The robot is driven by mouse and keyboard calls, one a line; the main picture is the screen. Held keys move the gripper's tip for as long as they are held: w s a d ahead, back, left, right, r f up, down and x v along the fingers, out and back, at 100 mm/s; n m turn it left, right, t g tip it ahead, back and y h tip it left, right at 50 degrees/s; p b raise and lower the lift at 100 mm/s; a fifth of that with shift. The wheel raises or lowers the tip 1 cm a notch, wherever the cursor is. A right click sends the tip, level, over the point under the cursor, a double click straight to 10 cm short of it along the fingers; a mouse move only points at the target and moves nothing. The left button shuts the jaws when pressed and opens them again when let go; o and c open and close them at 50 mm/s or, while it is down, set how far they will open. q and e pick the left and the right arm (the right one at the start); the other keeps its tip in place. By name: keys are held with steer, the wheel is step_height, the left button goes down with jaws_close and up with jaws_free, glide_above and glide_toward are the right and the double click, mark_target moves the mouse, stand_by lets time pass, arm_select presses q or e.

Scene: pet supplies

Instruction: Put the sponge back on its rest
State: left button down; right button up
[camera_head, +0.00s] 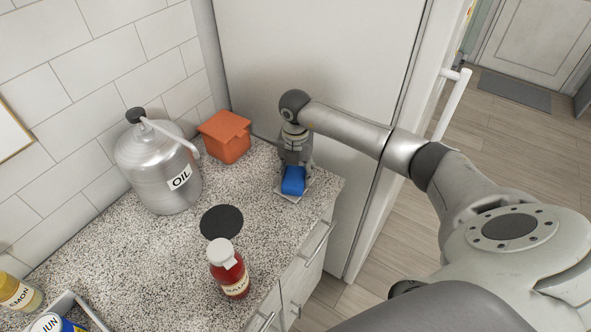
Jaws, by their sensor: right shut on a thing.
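A blue sponge (293,183) is at the right end of the speckled counter, in front of the tall white panel. My right gripper (294,172) points down from above and is shut on the sponge. The gripper hides the far part of the sponge. A small, thin, pale plate (309,183), which looks like the rest, lies on the counter directly beneath the sponge. I cannot tell whether the sponge touches it or hovers just above. My left gripper is not in view.
An orange lidded box (225,138) and a metal oil can (160,165) stand left of the gripper. A black disc (222,221) and a red sauce bottle (229,270) are nearer.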

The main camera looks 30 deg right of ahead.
mark_target(296, 172)
steer(key=shift+f, duration=0.2)
steer(key=o, duration=1)
steer(key=shift+r, duration=0.25)
steer(key=shift+w+r, duration=0.1)
steer(key=shift+r, duration=0.15)
step_height(296, 172, up, 12)
steer(key=b, duration=0.3)
steer(key=shift+f+b, duration=0.25)
steer(key=shift+b, duration=0.1)
